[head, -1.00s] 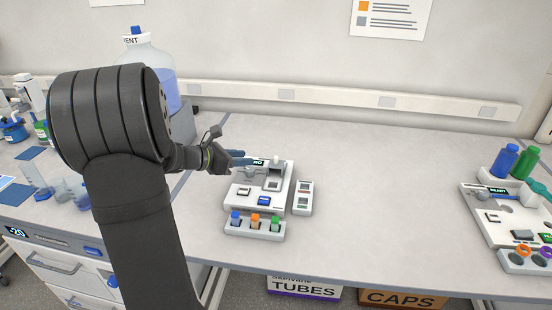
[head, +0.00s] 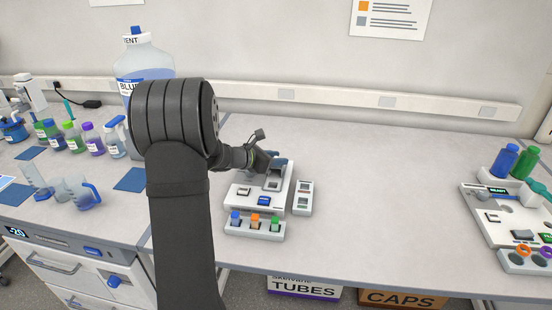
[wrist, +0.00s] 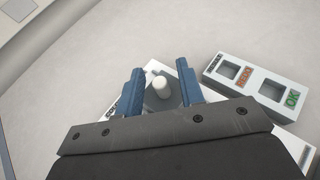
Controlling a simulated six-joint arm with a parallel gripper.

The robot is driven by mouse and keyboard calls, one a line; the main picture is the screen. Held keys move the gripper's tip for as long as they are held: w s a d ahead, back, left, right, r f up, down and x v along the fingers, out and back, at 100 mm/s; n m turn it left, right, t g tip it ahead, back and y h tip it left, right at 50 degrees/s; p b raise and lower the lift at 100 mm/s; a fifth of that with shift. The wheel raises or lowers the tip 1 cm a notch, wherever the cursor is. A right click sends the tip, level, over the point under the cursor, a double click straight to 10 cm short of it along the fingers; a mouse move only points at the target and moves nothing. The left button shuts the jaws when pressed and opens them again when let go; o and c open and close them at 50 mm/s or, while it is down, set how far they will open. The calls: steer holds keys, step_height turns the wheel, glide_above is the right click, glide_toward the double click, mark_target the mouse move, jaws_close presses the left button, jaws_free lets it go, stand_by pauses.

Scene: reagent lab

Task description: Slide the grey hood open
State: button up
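The white bench device (head: 245,203) stands on the table in the head view. Its small grey hood (head: 274,183) is at the device's back right, partly hidden by my gripper. In the wrist view the grey hood (wrist: 166,102) carries a pale upright knob (wrist: 161,87). My gripper (head: 277,162) is over the hood. In the wrist view the blue fingers of my gripper (wrist: 160,83) are apart, one on each side of the knob, with a gap visible at both sides. The hood's lower part is hidden by my gripper body.
A white two-window block (head: 303,198) stands close to the device's right; it also shows in the wrist view (wrist: 253,83). A rack with coloured caps (head: 255,229) sits in front. Another device (head: 510,222) is far right. The table between is clear.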

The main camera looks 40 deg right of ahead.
steer(key=shift+c, duration=0.2)
jaws_close()
steer(key=shift+w+d, duration=0.95)
steer(key=shift+r, duration=0.1)
steer(key=shift+o, duration=0.2)
jaws_free()
steer(key=shift+w+d, duration=0.1)
